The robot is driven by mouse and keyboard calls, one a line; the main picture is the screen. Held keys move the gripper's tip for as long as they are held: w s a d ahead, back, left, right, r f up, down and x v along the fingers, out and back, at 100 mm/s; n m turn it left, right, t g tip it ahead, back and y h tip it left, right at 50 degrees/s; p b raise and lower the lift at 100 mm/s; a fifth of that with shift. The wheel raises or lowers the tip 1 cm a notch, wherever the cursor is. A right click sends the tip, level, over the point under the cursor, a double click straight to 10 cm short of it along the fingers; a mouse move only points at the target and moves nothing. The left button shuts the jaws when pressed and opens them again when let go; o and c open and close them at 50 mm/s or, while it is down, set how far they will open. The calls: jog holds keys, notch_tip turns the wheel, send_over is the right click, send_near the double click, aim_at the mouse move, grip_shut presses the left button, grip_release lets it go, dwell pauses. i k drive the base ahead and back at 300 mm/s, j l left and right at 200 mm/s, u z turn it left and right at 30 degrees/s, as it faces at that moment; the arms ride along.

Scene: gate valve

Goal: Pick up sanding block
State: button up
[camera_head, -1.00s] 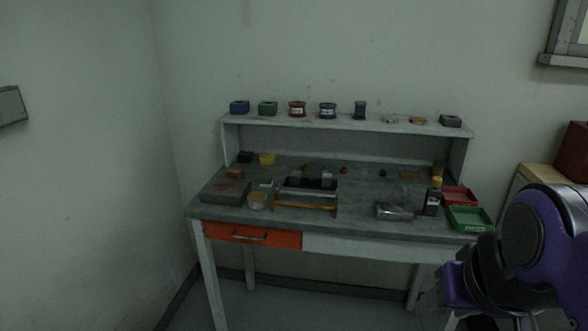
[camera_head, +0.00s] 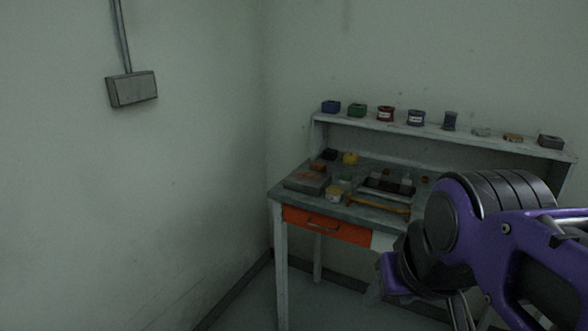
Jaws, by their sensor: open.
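No block is clear enough for me to name it the sanding block with certainty. A small orange-brown block (camera_head: 318,167) lies at the back left of the workbench (camera_head: 276,195). A small tan piece (camera_head: 513,138) lies on the raised shelf (camera_head: 470,141) at the right. Either could be it; both are too small to tell. My gripper (camera_head: 378,290) is at the lower middle right, in front of the bench and apart from both pieces. It is open, and its fingertips are dark and hard to make out.
My purple arm hides the bench's right part. Several small containers stand on the shelf, including a blue box (camera_head: 331,107). A grey flat block (camera_head: 306,182), a yellow cup (camera_head: 350,158) and a yellow-handled tool (camera_head: 378,204) lie on the bench. An orange drawer (camera_head: 327,225) is shut.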

aim_at(320, 167)
jog(key=i+j+z, duration=0.3)
jog(key=i+j, duration=0.75)
jog(key=j, duration=0.05)
